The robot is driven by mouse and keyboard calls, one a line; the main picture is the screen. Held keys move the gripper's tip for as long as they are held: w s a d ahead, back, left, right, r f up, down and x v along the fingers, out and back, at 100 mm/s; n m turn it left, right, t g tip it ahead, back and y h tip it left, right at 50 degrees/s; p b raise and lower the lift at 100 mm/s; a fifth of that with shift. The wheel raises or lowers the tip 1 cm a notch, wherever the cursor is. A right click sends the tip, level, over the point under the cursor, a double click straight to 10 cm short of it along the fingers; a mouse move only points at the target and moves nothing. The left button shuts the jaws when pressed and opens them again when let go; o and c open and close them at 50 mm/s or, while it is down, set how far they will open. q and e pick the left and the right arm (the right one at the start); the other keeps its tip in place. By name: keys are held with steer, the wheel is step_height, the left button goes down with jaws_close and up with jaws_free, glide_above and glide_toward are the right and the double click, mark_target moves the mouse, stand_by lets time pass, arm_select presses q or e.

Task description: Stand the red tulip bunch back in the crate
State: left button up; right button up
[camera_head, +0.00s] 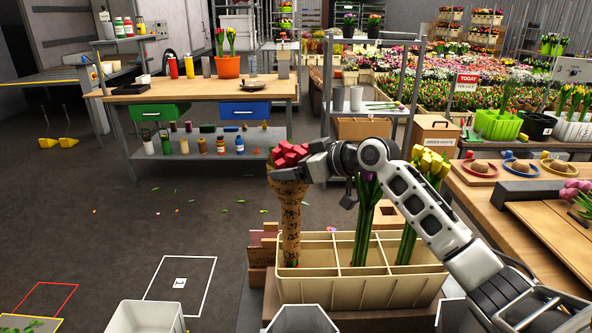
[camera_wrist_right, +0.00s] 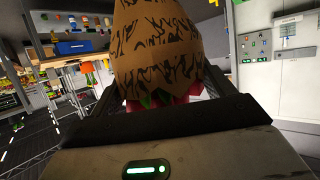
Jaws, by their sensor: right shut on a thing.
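The red tulip bunch (camera_head: 291,210) has red blooms and a brown paper wrap with dark print. It is upright at the left of the cream crate (camera_head: 350,293), its lower end appearing inside the left compartment; whether it touches the floor I cannot tell. My right gripper (camera_head: 308,165) is shut on the bunch just below the blooms. In the right wrist view the wrap (camera_wrist_right: 165,50) fills the top middle, with red blooms partly hidden behind the gripper. My left gripper is not in view.
A green-stemmed bunch (camera_head: 365,215) stands in the crate's middle, its blooms mostly hidden by my arm. A yellow tulip bunch (camera_head: 428,165) stands at its right. A wooden table (camera_head: 545,215) is close on the right. Open floor (camera_head: 120,215) lies left.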

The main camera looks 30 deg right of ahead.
steer(key=shift+f, duration=0.55)
steer(key=shift+f, duration=0.15)
steer(key=o, duration=1)
